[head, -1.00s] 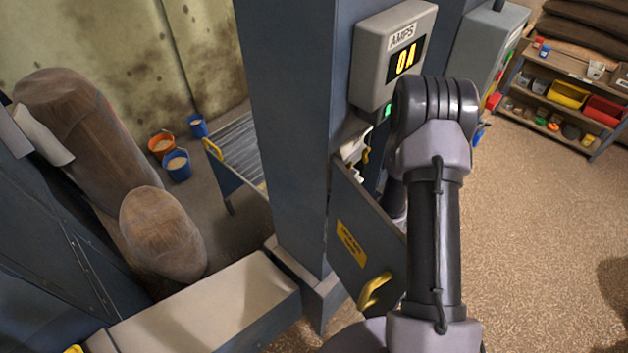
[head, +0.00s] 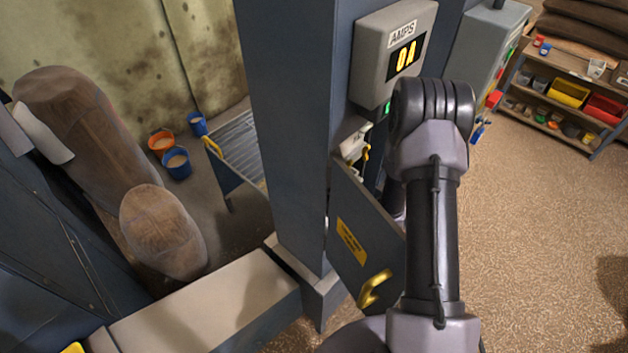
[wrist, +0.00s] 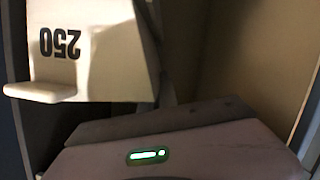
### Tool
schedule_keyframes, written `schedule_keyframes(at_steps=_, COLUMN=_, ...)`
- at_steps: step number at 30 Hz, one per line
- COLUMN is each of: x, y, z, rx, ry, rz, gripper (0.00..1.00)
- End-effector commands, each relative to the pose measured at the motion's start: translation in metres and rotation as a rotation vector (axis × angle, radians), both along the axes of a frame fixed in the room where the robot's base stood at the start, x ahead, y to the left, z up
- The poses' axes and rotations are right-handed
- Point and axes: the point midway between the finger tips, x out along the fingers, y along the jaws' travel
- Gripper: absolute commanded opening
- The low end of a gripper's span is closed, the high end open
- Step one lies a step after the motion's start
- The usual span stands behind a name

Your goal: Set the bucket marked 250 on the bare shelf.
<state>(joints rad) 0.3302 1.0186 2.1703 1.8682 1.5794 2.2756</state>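The bucket marked 250 (wrist: 95,50) is pale and fills the upper left of the wrist view. Its number appears upside down, and a lip juts out at its lower left. My gripper (wrist: 170,125) shows as a grey housing with a green light at the bottom of that view, close to the bucket. Its fingertips are hidden, so I cannot tell whether it is open or touching the bucket. In the head view my arm and the blue column hide the gripper. I cannot make out a bare shelf for certain.
A blue hinged door (head: 362,245) with a yellow handle stands open beside the blue column (head: 290,130). A rack (head: 560,95) with bins stands at back right. The floor (head: 540,230) at right is clear.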

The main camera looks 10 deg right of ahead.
Motion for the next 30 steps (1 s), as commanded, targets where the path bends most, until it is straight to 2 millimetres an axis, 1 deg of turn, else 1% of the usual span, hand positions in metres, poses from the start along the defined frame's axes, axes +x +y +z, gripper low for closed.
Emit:
schedule_keyframes(at_steps=4, x=0.0, y=0.0, z=-0.003, rx=0.0, ry=0.0, rz=0.0, gripper=0.0)
schedule_keyframes(at_steps=8, x=0.0, y=0.0, z=-0.003, rx=0.0, ry=0.0, rz=0.0, gripper=0.25)
schedule_keyframes(at_steps=9, x=0.0, y=0.0, z=-0.003, rx=0.0, ry=0.0, rz=0.0, gripper=0.29)
schedule_keyframes(at_steps=17, x=0.0, y=0.0, z=-0.003, rx=-0.001, ry=0.001, rz=0.0, gripper=0.29)
schedule_keyframes(at_steps=20, x=-0.005, y=-0.003, z=-0.001, rx=0.0, ry=0.001, rz=-0.001, gripper=0.29)
schedule_keyframes(at_steps=23, x=-0.019, y=-0.011, z=0.004, rx=0.0, ry=0.003, rz=-0.002, gripper=0.29)
schedule_keyframes(at_steps=30, x=-0.065, y=-0.036, z=0.02, rx=0.0, ry=0.003, rz=-0.006, gripper=0.29)
